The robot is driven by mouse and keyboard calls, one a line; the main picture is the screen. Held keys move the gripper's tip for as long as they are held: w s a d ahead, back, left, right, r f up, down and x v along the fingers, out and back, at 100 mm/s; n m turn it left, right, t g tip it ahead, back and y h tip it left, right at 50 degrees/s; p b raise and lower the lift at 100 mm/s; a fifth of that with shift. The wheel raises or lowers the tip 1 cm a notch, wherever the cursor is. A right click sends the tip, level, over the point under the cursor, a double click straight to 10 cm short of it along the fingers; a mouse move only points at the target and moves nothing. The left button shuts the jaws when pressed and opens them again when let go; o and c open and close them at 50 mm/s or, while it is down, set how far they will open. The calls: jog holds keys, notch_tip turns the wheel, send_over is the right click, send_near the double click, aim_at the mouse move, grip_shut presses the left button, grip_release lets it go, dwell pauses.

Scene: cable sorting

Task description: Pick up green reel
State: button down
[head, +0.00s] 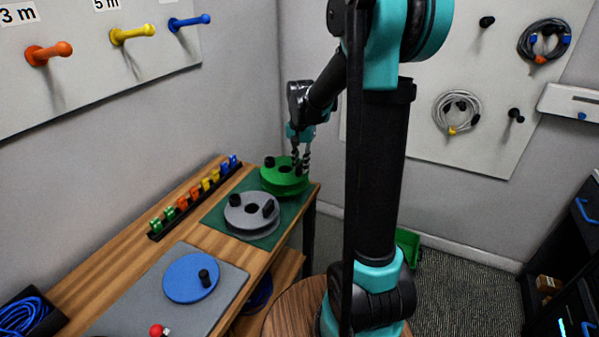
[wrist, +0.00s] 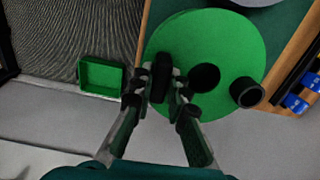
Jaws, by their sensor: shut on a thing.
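The green reel (head: 285,181) sits at the far end of the wooden bench, over the corner of a dark green mat (head: 217,220). In the wrist view the green reel (wrist: 211,40) fills the upper middle, with a dark centre hole and two dark pegs. My gripper (head: 301,166) is above the reel's right side. In the wrist view my gripper (wrist: 166,88) is shut on one dark peg of the reel. I cannot tell whether the reel is clear of the mat.
A grey reel (head: 243,222) lies beside the green one on the mat. A blue disc (head: 191,278) lies on a grey plate nearer. A rack of coloured clips (head: 196,196) runs along the wall. A green bin (wrist: 101,76) stands on the floor.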

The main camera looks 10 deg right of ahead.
jog(key=s+d, duration=1)
jog(key=d, duration=0.4)
jog(key=shift+s+d, duration=0.15)
jog(key=shift+s, duration=0.1)
jog(key=shift+f, duration=0.1)
